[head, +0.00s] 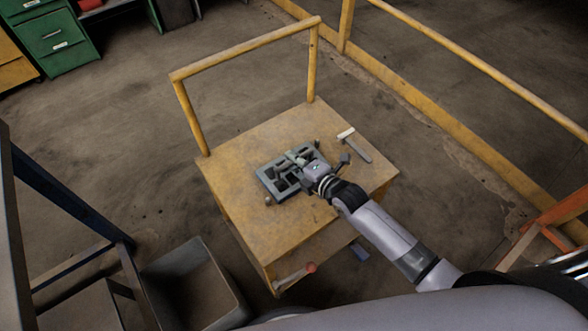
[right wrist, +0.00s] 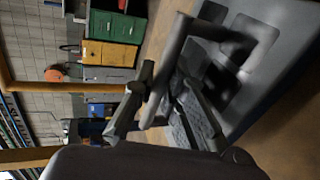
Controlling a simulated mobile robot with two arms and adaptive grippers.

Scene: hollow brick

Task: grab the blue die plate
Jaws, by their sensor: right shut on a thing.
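The die plate (head: 268,181) is blue-grey with several openings and lies on top of the yellow cart (head: 240,215) in the head view. In the right wrist view the plate (right wrist: 280,50) fills the right side, tilted in the picture. My right gripper (head: 297,160) is over the plate's right part and is shut on it; in the right wrist view the fingers (right wrist: 160,100) close around a bar of the plate. The gripper hides part of the plate and the exact contact. My left gripper is not in view.
A hammer-like tool (head: 357,147) lies on the cart right of my gripper. The cart's yellow handle (head: 245,47) rises at the back. A grey bin (head: 190,285) stands on the floor at lower left. Yellow railings (head: 470,145) run along the right. The cart top's front left is clear.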

